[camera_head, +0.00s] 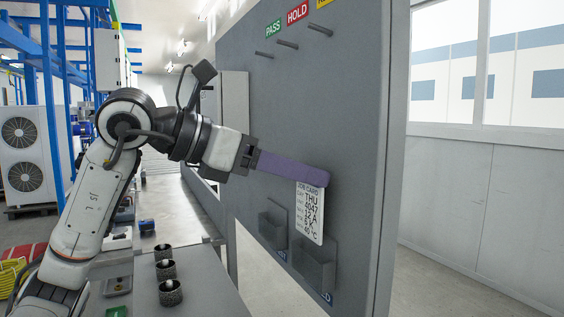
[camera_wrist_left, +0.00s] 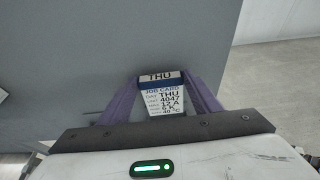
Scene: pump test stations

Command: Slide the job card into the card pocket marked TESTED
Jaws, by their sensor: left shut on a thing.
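My left gripper (camera_head: 318,177) has long purple fingers and is shut on the white job card (camera_head: 310,212). The card hangs upright below the fingertips, its printed face showing THU and several lines. In the left wrist view the card (camera_wrist_left: 161,98) sits between the fingers of the left gripper (camera_wrist_left: 160,82). Two grey card pockets are on the panel: a nearer right one (camera_head: 313,268) and a farther left one (camera_head: 272,230). The card's lower edge is close to the nearer pocket's mouth; I cannot tell whether it is inside. The pockets' blue labels are mostly hidden, so TESTED is unreadable.
The grey panel (camera_head: 345,110) carries several pegs under the green PASS (camera_head: 273,29) and red HOLD (camera_head: 297,12) signs, plus a yellow sign. A grey bench (camera_head: 205,290) at lower left holds several dark round parts (camera_head: 170,292). Open floor lies right of the panel.

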